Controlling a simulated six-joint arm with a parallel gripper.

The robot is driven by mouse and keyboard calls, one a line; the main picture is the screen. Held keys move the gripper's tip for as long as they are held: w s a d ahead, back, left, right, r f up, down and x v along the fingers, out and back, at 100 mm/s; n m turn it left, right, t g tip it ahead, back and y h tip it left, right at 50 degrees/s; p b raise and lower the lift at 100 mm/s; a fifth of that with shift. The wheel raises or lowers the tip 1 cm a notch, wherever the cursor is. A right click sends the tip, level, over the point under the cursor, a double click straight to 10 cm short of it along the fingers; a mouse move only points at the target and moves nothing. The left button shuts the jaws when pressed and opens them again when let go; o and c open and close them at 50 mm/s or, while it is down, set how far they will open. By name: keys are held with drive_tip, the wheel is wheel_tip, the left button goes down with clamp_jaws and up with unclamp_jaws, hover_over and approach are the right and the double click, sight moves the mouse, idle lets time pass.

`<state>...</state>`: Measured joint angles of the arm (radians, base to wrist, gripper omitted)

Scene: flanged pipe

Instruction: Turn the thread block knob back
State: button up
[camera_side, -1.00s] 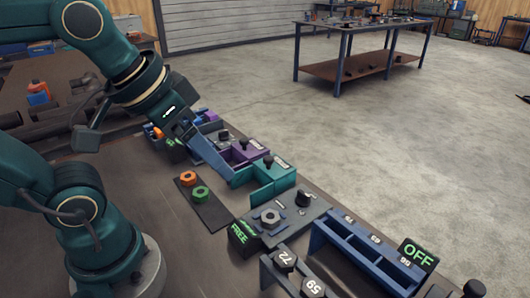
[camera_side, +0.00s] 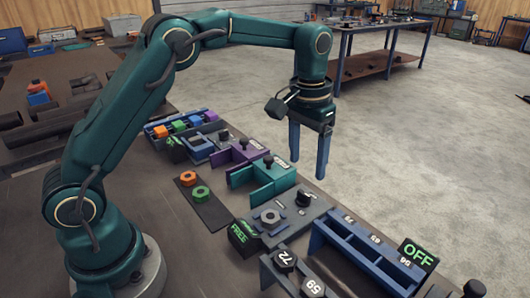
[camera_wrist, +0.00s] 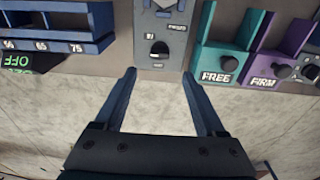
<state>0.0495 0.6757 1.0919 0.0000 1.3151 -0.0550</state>
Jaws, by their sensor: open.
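The thread block (camera_side: 282,222) is a grey plate with a hex nut (camera_side: 270,217) on it and a black knob (camera_side: 303,198) near its far edge. In the wrist view the same block (camera_wrist: 150,25) is at top centre, and its knob (camera_wrist: 158,48) faces the camera just beyond the fingertips. My gripper (camera_side: 307,168) is open and empty, fingers pointing down, above the knob in the side view. In the wrist view my gripper (camera_wrist: 160,74) has its fingertips to either side of the knob's line, apart from it.
A teal block (camera_side: 263,180) and a purple block (camera_side: 237,158) stand beside the thread block. A blue rack (camera_side: 350,245) is on its other side. A dark mat with orange and green nuts (camera_side: 201,193) lies nearby. Open floor lies beyond the bench edge.

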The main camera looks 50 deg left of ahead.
sight(304, 194)
drive_tip(key=shift+g, duration=0.3)
drive_tip(key=f, duration=0.7)
drive_tip(key=shift+s+f, duration=0.2)
drive_tip(key=shift+f, duration=0.05)
drive_tip(key=shift+c, duration=0.3)
clamp_jaws()
drive_tip(key=shift+n, duration=0.4)
drive_tip(key=n, duration=0.4)
drive_tip(key=shift+d+r+n, duration=0.1)
drive_tip(key=shift+d+n, duration=0.05)
drive_tip(key=shift+n, duration=0.15)
drive_tip(key=shift+w+n, duration=0.1)
drive_tip(key=shift+n, duration=2.1)
